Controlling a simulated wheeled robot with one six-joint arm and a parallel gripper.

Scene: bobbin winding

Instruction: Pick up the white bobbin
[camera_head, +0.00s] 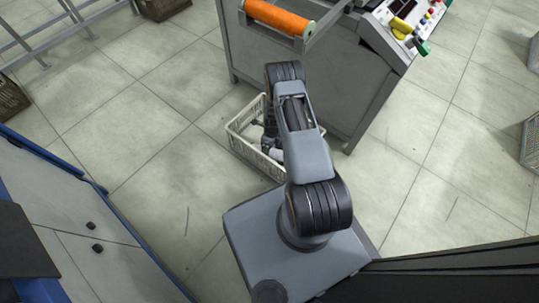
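A white piece (276,153), which looks like the white bobbin, shows in small part inside a cream-coloured crate (240,143) on the floor. My arm covers most of the crate and part of the white piece. My gripper (267,143) points down into the crate, close beside the white piece. Its fingertips are too small and too hidden to tell whether it is open or shut, or whether it touches the white piece.
A grey machine (325,85) stands behind the crate, with an orange bobbin (280,17) along its top edge. A control panel (415,20) with coloured buttons is at the top right. A blue-edged cabinet (75,225) stands at the lower left. Tiled floor (130,125) lies clear left of the crate.

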